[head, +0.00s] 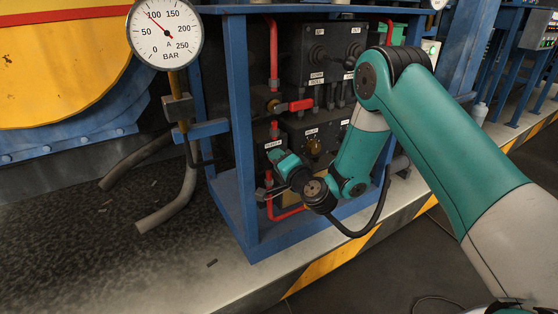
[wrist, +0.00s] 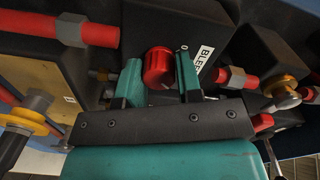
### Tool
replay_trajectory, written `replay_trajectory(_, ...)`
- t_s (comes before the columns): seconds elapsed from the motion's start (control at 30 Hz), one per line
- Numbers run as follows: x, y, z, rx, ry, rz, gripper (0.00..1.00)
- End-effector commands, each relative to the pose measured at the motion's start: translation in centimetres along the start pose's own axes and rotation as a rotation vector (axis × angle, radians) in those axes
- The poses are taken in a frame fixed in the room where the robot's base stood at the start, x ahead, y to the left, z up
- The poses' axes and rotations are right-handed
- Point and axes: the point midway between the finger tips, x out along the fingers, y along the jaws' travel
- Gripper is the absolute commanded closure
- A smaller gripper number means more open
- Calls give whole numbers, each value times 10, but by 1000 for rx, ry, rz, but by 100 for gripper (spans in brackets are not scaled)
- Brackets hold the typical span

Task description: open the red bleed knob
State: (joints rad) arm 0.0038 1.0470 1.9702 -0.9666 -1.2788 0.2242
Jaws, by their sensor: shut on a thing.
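The red bleed knob (wrist: 158,70) is a ribbed red cylinder on a dark panel in the wrist view. My gripper (wrist: 157,62) has one teal finger on each side of the knob and is shut on it. A white label (wrist: 203,58) partly reading "BLEED" lies just right of the right finger. In the head view my gripper (head: 271,184) is low inside the blue frame, at the lower dark panel. The knob is hidden there behind my gripper and wrist.
The blue frame (head: 239,130) has an upright left of my gripper. A red lever valve (head: 294,106) sits above it, with red pipes (head: 273,50). A pressure gauge (head: 165,32) stands at upper left. A red pipe (wrist: 60,27) crosses upper left in the wrist view.

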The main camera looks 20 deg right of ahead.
Motion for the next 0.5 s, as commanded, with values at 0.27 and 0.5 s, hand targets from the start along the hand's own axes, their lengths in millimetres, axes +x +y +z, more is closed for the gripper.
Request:
replay_trajectory(0.27,-1,2,0,146,-8,2,91)
replay_trajectory(0.5,0,2,0,199,-10,2,91)
